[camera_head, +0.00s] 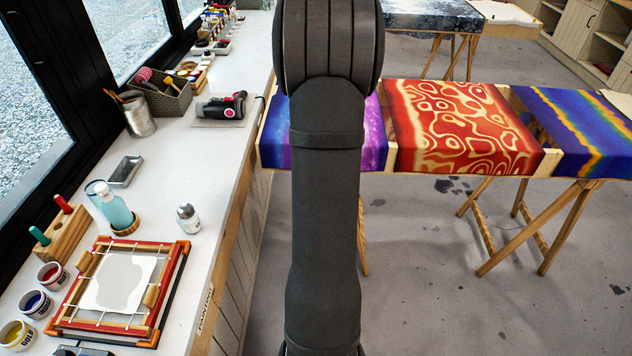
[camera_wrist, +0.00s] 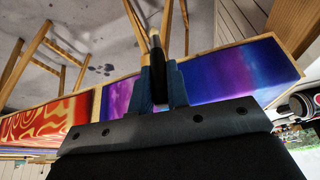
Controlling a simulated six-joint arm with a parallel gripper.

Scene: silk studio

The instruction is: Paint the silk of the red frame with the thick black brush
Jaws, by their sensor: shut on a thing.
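The red frame (camera_head: 168,290) lies flat on the white counter at the lower left of the head view. White silk (camera_head: 108,281) with a pale grey shape is stretched inside it. In the wrist view my gripper (camera_wrist: 161,78) is shut on a thick black brush (camera_wrist: 157,58). The brush's pale end points up in the picture, and its lower part is hidden between the fingers. In the head view my arm hides the gripper and brush. In the wrist view the gripper is in front of dyed purple-blue silk (camera_wrist: 230,72), apart from the red frame.
A wooden block (camera_head: 62,236) with red- and green-handled tools stands behind the frame. Paint jars (camera_head: 35,302) stand at its left. A grey tray (camera_head: 125,171) lies farther back.

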